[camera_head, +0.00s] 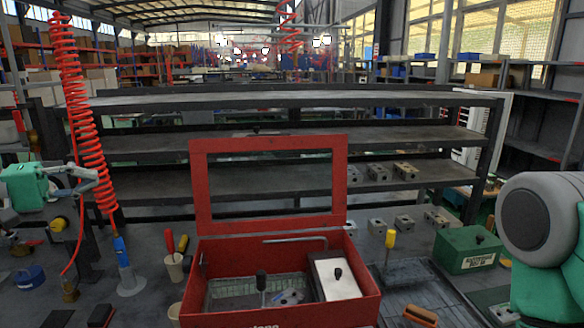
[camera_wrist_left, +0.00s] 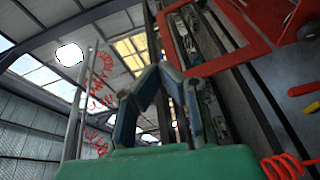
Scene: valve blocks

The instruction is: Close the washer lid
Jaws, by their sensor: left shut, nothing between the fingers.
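The red washer (camera_head: 300,313) stands on the bench at the lower centre of the head view. Its lid (camera_head: 199,190), a red frame with a large window, stands open and nearly upright at the washer's back edge. Part of a red frame that looks like the lid also shows at the upper right of the left wrist view (camera_wrist_left: 235,58). My left gripper (camera_head: 92,178) is shut and empty at the far left, well apart from the lid. Its fingers also show in the left wrist view (camera_wrist_left: 155,72). My right arm shows at the right edge; its gripper is out of view.
A coiled red hose (camera_head: 82,120) hangs between my left gripper and the washer. Cups with screwdrivers (camera_head: 174,266) stand left of the washer. A green box (camera_head: 467,252) and a black tray (camera_head: 415,292) lie to the right. Metal shelves (camera_head: 290,98) stand behind.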

